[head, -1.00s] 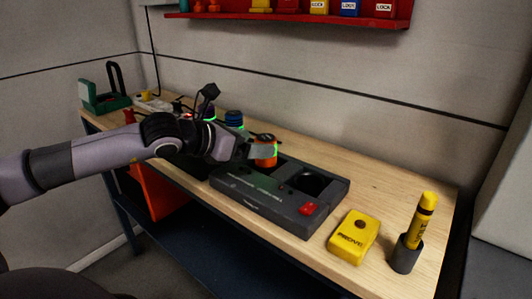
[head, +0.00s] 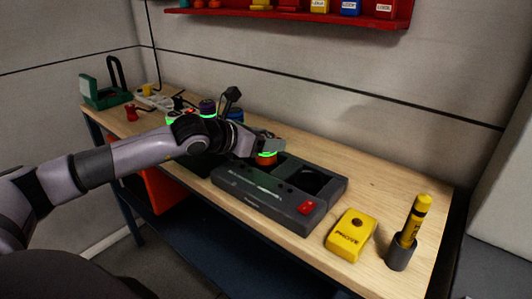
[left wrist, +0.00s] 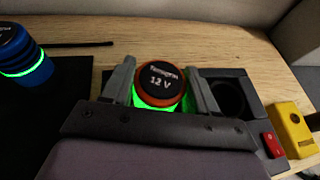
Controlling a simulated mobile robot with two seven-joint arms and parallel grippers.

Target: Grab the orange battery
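The orange battery (left wrist: 159,82) has a black top marked "12 V" and a glowing green ring. In the head view the orange battery (head: 266,159) sits at the left well of the dark charger (head: 262,206), partly hidden by my left gripper (head: 270,147). In the left wrist view the fingers of my left gripper (left wrist: 161,88) stand apart, one on each side of the battery. The finger sides look very close to it; I cannot tell whether they touch. My right gripper is not in view.
A blue battery (left wrist: 22,55) stands left of the charger. The charger's right well (left wrist: 229,97) is empty. A yellow box (head: 351,235) and a yellow tester in a grey holder (head: 401,250) stand at the right. A red shelf (head: 290,14) hangs above.

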